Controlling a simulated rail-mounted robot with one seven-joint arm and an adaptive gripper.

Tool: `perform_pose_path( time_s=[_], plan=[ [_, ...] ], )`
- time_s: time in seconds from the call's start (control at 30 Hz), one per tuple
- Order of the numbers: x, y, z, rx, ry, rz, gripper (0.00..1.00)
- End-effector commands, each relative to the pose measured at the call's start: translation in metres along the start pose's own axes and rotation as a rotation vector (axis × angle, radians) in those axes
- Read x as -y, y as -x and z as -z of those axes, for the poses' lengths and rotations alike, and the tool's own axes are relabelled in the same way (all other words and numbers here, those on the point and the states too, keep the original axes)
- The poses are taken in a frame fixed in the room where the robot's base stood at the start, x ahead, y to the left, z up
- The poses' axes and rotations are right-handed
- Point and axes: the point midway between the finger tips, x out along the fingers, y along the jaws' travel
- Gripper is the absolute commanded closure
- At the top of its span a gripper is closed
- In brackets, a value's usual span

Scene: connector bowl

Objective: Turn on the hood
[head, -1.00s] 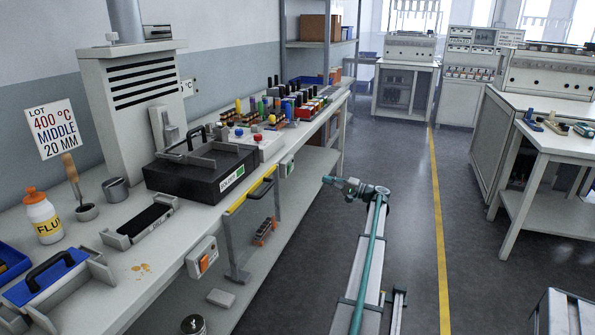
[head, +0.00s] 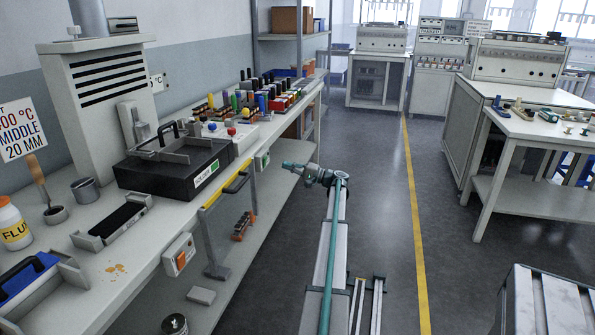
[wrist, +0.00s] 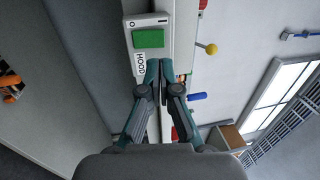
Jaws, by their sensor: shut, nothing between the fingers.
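The hood switch is a light box with a green rocker (wrist: 149,39) and a HOOD label in the wrist view. An "O" mark shows beyond the rocker's far end. In the head view the switch box (head: 262,161) is small, on the bench's front edge. The pale hood (head: 102,90) with dark vent slots stands at the bench's back left. My gripper (wrist: 160,66) is shut and empty, its fingertips by the HOOD label, just short of the rocker. Whether they touch the box is unclear. In the head view my gripper (head: 286,165) is right of the switch box.
Another box with an orange switch (head: 180,255) hangs on the bench front. Coloured connectors stand behind. The aisle floor (head: 385,200) is clear.

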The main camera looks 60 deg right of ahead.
Motion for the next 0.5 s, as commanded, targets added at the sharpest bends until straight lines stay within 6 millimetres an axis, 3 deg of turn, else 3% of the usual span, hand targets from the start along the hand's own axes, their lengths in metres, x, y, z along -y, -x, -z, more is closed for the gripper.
perform_pose_path(
  time_s=[0.2, 0.5],
  plan=[
    [0.000, -0.041, 0.001, 0.000, 0.001, 0.000, 1.00],
    [0.000, -0.069, 0.001, -0.001, 0.000, 0.000, 1.00]
  ],
)
